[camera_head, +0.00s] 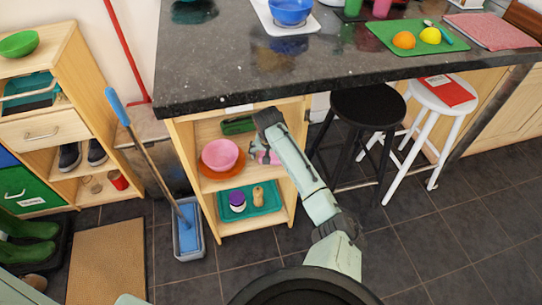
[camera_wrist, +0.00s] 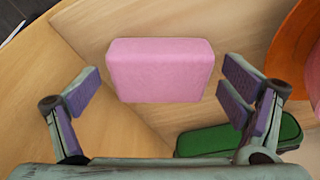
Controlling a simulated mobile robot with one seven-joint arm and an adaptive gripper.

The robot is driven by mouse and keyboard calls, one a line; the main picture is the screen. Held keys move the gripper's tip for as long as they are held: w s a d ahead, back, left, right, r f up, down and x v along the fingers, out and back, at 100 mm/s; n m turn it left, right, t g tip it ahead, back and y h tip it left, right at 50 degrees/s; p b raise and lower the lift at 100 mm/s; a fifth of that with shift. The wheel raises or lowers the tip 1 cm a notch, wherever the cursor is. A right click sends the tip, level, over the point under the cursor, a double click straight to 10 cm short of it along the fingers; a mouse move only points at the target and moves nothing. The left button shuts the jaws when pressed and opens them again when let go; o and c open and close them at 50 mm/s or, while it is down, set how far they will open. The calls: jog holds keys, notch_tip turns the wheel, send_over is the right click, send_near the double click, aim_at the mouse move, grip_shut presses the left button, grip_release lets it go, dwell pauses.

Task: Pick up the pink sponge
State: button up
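The pink sponge (camera_wrist: 160,70) is a rounded block in the wrist view, on the light wood of the shelf unit. My gripper (camera_wrist: 160,86) is open, with one purple-padded finger to the left of the sponge and one to the right. Clear gaps show between the sponge and both fingers, and nothing is held. In the head view my gripper (camera_head: 262,153) reaches into the shelf unit (camera_head: 290,203) under the counter. There the sponge is hard to tell apart from the fingers.
A green case (camera_wrist: 285,130) lies close to my right finger. An orange plate (camera_wrist: 292,42) is at the right; in the head view a pink bowl (camera_head: 220,154) sits on it. The dark countertop (camera_head: 330,55) overhangs the shelves. A black stool (camera_head: 368,107) stands to the right.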

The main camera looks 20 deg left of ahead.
jog(key=c, duration=0.7)
jog(key=shift+r, duration=0.1)
jog(key=shift+r+b, duration=0.35)
jog(key=shift+r, duration=0.25)
jog(key=s+d+b, duration=0.4)
jog(key=s+d, duration=0.6)
jog(key=s, duration=0.5)
